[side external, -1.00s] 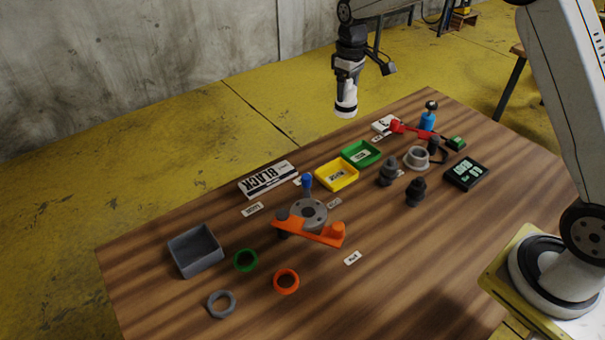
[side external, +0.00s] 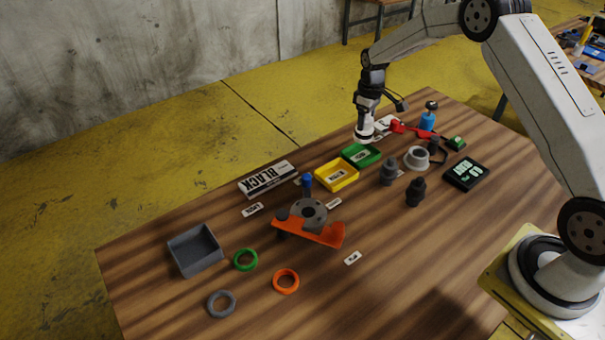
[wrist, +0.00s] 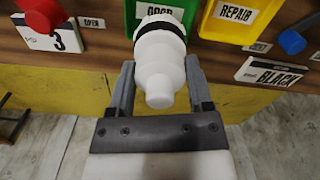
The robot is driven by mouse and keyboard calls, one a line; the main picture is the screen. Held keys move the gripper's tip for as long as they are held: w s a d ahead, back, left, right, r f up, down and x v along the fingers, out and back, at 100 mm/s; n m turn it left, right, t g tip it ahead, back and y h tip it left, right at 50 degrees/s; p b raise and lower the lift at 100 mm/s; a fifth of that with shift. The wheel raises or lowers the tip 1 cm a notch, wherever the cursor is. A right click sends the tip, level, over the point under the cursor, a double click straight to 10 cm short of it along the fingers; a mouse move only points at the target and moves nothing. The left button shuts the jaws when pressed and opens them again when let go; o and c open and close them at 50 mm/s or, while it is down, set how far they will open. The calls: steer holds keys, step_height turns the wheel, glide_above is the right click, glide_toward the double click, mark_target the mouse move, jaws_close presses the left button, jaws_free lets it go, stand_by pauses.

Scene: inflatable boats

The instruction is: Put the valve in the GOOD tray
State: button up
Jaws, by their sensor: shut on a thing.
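My gripper (side external: 366,121) is shut on the white valve (side external: 364,135), in the side view just behind or above the far edge of the green tray. In the wrist view, the fingers of my gripper (wrist: 158,78) flank the valve (wrist: 160,62), a white stepped body with a black ring at its far end. The green GOOD tray (side external: 375,157) stands on the table; its wall also shows in the wrist view (wrist: 131,12), with its label partly hidden by the valve. I cannot tell the exact height of the valve over the tray.
The yellow REPAIR tray (side external: 352,181) stands beside the green one. A white BLACK box (side external: 268,179) lies further left. Dark grey fittings (side external: 388,173) and a red-handled tool (side external: 412,130) are to the right. A grey bin (side external: 182,258) stands at far left.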

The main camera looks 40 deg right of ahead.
mark_target(363, 138)
steer(key=shift+f, duration=0.35)
steer(key=shift+f, duration=2.05)
steer(key=shift+f, duration=1)
steer(key=o, duration=1.2)
steer(key=shift+c, duration=0.2)
steer(key=shift+r, duration=0.1)
steer(key=shift+r, duration=3.9)
